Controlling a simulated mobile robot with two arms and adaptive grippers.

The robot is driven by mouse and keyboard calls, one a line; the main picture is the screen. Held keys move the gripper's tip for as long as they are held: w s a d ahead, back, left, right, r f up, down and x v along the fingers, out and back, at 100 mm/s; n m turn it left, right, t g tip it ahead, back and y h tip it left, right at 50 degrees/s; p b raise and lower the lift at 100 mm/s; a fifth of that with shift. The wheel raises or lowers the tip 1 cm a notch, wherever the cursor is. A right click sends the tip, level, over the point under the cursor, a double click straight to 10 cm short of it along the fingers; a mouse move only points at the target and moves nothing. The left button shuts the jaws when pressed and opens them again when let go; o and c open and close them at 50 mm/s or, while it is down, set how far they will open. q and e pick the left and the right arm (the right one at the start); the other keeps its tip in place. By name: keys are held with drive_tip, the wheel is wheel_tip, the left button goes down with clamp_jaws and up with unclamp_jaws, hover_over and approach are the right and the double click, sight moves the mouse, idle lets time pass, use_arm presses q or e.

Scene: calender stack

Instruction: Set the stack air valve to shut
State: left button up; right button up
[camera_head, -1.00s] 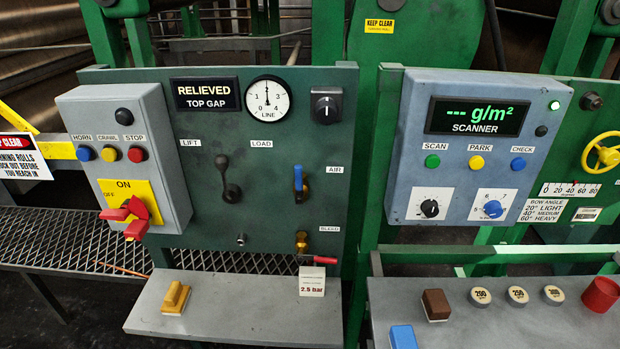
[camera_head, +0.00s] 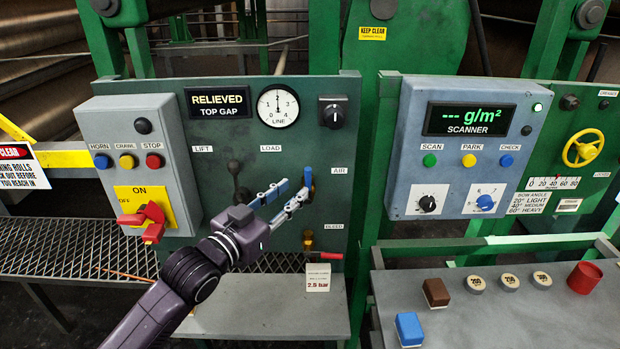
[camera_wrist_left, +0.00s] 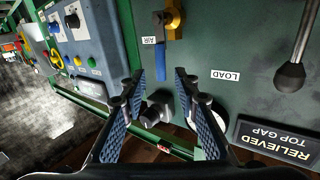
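The stack air valve is on the green panel beside the AIR label (camera_head: 339,170). Its blue lever (camera_head: 308,178) points up from a brass body. My left gripper (camera_head: 293,192) is at the lever's left side, with its fingers apart. In the left wrist view the blue lever (camera_wrist_left: 160,62) lies just ahead of the gap between the open fingertips (camera_wrist_left: 160,76), with the brass body (camera_wrist_left: 173,22) beyond it. I cannot tell whether a fingertip touches the lever. Nothing is held. My right gripper is out of view.
A brass bleed valve with a red handle (camera_head: 331,256) sits below the air valve. The line gauge (camera_head: 278,106) and a black knob (camera_head: 331,112) are above. A grey shelf (camera_head: 255,318) juts out below.

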sight(306, 180)
use_arm(q)
drive_tip(key=p+x, duration=0.1)
drive_tip(key=x, duration=0.6)
drive_tip(key=shift+w+f+p, duration=0.15)
drive_tip(key=shift+w+p, duration=0.15)
drive_tip(key=shift+p, duration=0.05)
drive_tip(key=shift+d, duration=0.1)
clamp_jaws()
